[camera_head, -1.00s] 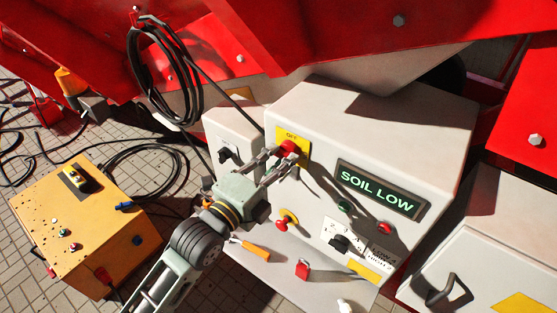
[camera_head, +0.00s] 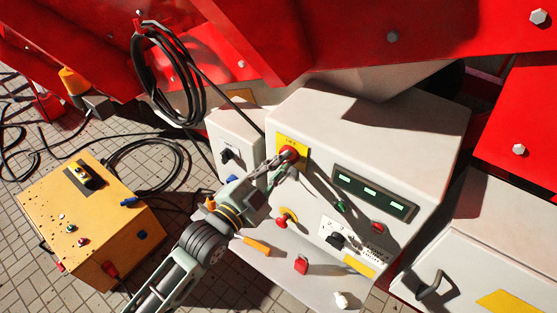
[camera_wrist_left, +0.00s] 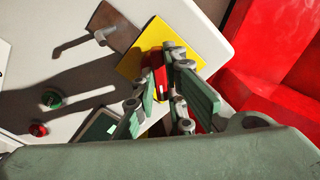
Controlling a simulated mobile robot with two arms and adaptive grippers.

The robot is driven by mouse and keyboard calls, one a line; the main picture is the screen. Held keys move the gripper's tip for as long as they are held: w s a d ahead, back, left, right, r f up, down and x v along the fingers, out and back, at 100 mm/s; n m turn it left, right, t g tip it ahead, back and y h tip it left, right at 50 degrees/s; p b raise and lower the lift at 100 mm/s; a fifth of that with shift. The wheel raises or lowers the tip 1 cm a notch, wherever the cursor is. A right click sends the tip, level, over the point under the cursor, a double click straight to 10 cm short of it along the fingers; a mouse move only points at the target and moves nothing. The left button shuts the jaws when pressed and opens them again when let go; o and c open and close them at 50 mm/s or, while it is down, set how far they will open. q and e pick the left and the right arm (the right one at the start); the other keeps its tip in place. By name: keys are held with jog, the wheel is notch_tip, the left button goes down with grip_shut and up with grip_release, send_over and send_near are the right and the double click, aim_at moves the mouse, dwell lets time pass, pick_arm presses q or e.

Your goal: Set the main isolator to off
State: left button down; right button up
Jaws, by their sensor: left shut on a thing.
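The main isolator is a red rotary handle (camera_head: 288,152) on a yellow plate (camera_head: 303,147) at the upper left of the pale control box (camera_head: 330,118). My left gripper (camera_head: 286,160) is shut on the red handle, with its fingers on either side of the grip. The left wrist view shows the red handle (camera_wrist_left: 158,72) between the fingers, over the yellow plate (camera_wrist_left: 198,47). The fingers cover part of the handle, and I cannot read its plate label now. My right gripper is not in view.
A display (camera_head: 372,193) shows green dashes. Below it are a green button (camera_head: 341,206), a red button (camera_head: 378,227) and a black selector (camera_head: 336,240). A yellow box (camera_head: 75,215) stands on the paving at left. A black cable coil (camera_head: 178,85) hangs above.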

pick_arm(q)
jog(key=n+p, duration=0.1)
jog(key=n, duration=0.2)
jog(key=shift+n, duration=0.4)
jog(key=shift+n+p, duration=0.8)
jog(key=shift+n, duration=1.5)
jog(key=c, duration=1.8)
grip_release()
jog(key=v, duration=1.2)
